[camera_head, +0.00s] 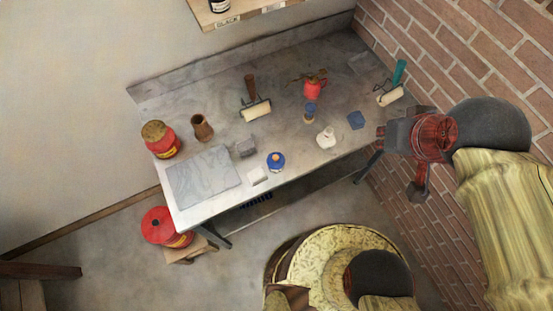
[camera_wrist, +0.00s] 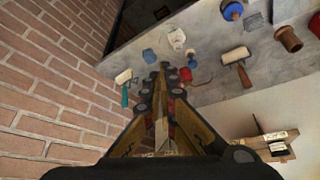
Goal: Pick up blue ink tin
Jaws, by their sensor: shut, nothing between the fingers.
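The blue ink tin (camera_head: 276,161) is a small round blue tin with a pale spot on top. It stands near the front edge of the grey table, right of a flat grey slab. In the wrist view the tin (camera_wrist: 232,10) is at the top, partly cut by the frame edge. My gripper (camera_head: 383,132) is at the table's right end, well to the right of the tin and apart from it. In the wrist view my gripper (camera_wrist: 165,68) has its fingers together and holds nothing.
Rollers (camera_head: 256,109) lie behind. The brick wall (camera_head: 480,50) is close at right.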

